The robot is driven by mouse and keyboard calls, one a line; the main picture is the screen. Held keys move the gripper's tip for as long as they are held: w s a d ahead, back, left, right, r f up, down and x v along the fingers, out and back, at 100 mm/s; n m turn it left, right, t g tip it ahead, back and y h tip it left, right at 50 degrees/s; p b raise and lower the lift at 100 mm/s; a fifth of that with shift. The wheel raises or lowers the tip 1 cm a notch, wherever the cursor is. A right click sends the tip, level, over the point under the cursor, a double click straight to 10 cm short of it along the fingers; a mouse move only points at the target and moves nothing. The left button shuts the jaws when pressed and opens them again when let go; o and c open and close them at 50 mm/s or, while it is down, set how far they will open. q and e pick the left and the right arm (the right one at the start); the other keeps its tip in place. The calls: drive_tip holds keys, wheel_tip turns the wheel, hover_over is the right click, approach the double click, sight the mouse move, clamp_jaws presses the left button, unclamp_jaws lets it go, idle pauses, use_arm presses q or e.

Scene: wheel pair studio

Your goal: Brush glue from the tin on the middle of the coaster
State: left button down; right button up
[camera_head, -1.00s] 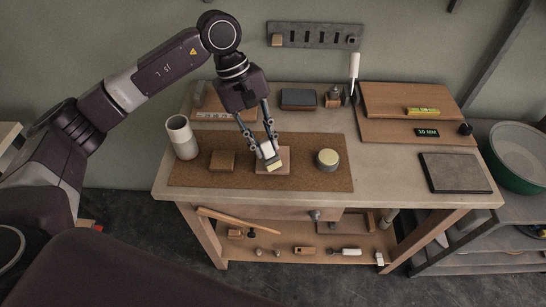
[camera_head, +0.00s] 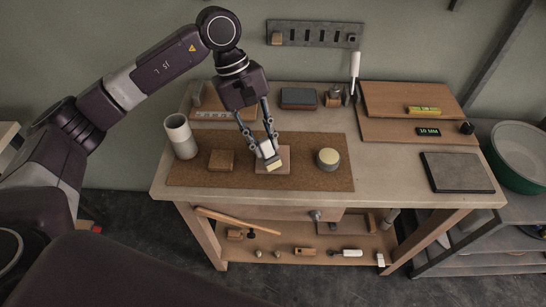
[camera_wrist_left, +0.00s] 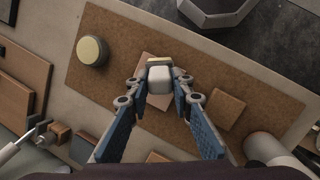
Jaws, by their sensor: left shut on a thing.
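My left gripper (camera_head: 259,141) is shut on a brush (camera_head: 268,149) with a pale handle and a yellowish tip. The brush points down over the coaster (camera_head: 285,165), a light brown square on the cork mat. I cannot tell whether its tip touches the coaster. In the left wrist view the brush (camera_wrist_left: 160,77) sits between the fingertips, and part of the coaster (camera_wrist_left: 146,66) shows beside it. The glue tin (camera_head: 328,160), round with a pale yellow top, stands to the right of the coaster; it also shows in the left wrist view (camera_wrist_left: 92,51). My right gripper is out of view.
A brown wooden block (camera_head: 221,160) lies left of the coaster on the cork mat (camera_head: 330,182). A pale cup (camera_head: 181,137) stands at the mat's left edge. Boards (camera_head: 400,99) and a dark slab (camera_head: 457,172) lie to the right. The mat's front strip is clear.

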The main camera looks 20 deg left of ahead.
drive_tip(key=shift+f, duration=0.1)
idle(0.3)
use_arm(q)
drive_tip(key=shift+w+a, duration=0.1)
drive_tip(key=shift+w, duration=0.2)
drive_tip(key=shift+w+a+r+b, duration=0.1)
drive_tip(key=shift+w+a+b, duration=0.1)
drive_tip(key=shift+w, duration=0.45)
drive_tip(key=shift+w+a+b, duration=0.15)
drive_tip(key=shift+w+b, duration=0.05)
drive_tip(key=shift+w, duration=0.4)
drive_tip(key=shift+w+a+r+b, duration=0.1)
drive_tip(key=shift+w+a+b, duration=0.1)
drive_tip(key=shift+w, duration=0.45)
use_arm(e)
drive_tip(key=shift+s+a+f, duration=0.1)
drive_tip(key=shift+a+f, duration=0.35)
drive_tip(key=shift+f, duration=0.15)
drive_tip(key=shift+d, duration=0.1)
use_arm(q)
drive_tip(key=shift+w+a+f+b, duration=0.2)
drive_tip(key=shift+w+b, duration=0.1)
drive_tip(key=shift+w, duration=0.55)
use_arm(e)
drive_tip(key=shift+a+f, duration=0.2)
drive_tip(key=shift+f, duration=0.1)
